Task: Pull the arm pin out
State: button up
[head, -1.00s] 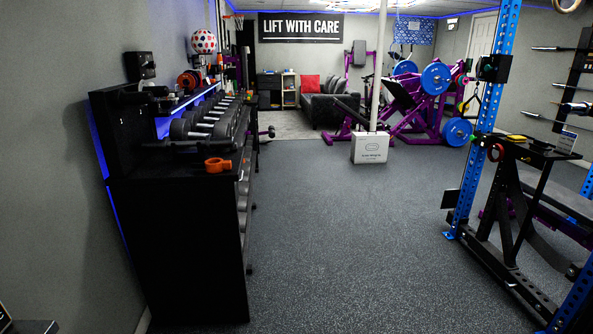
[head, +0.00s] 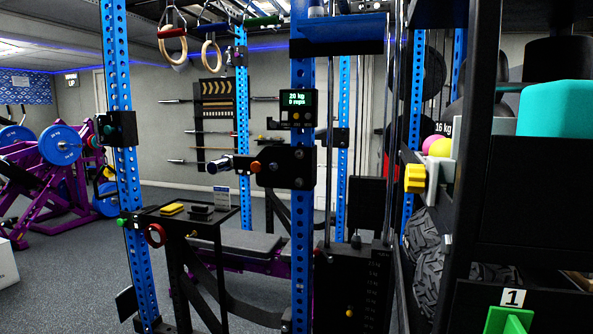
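I cannot tell for certain which part is the arm pin. On the blue rack's right upright, a black bracket (head: 285,168) carries an orange knob (head: 255,167) and a silver bar end (head: 219,164) pointing left. On the left upright, a small shelf (head: 190,224) has a red ring (head: 155,235) at its front and a green knob (head: 123,222) at its left. A small yellow knob (head: 349,313) sits on the weight stack (head: 352,285). My gripper is not in view.
A display (head: 297,107) reading 20 kg is on the right upright. A dark storage rack (head: 470,190) fills the right side. A bench (head: 245,243) stands behind the shelf. Gymnastic rings (head: 173,45) hang above. Open floor (head: 70,285) lies at the lower left.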

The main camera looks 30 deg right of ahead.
aim_at(256, 167)
jog(key=i+j+z, duration=0.2)
jog(key=j, duration=0.15)
jog(key=i+j+z, duration=0.15)
jog(key=j, duration=0.15)
jog(key=i+j+z, duration=0.2)
jog(key=j, duration=0.2)
jog(key=j+u, duration=0.1)
jog(key=u, duration=0.3)
jog(key=i+u, duration=0.1)
jog(key=u, duration=0.3)
jog(key=j+u, duration=0.15)
jog(key=u, duration=0.25)
jog(key=i+u, duration=0.15)
jog(key=u, duration=0.25)
jog(key=i+z, duration=0.3)
jog(key=i, duration=0.3)
jog(key=i+j+z, duration=0.3)
jog(key=i, duration=0.3)
jog(key=i+l+z, duration=0.1)
jog(key=i+z, duration=0.2)
jog(key=z, duration=0.2)
jog(key=i+z, duration=0.3)
jog(key=z, duration=0.15)
jog(key=i+j+z, duration=0.15)
jog(key=z, duration=0.35)
jog(key=i, duration=0.1)
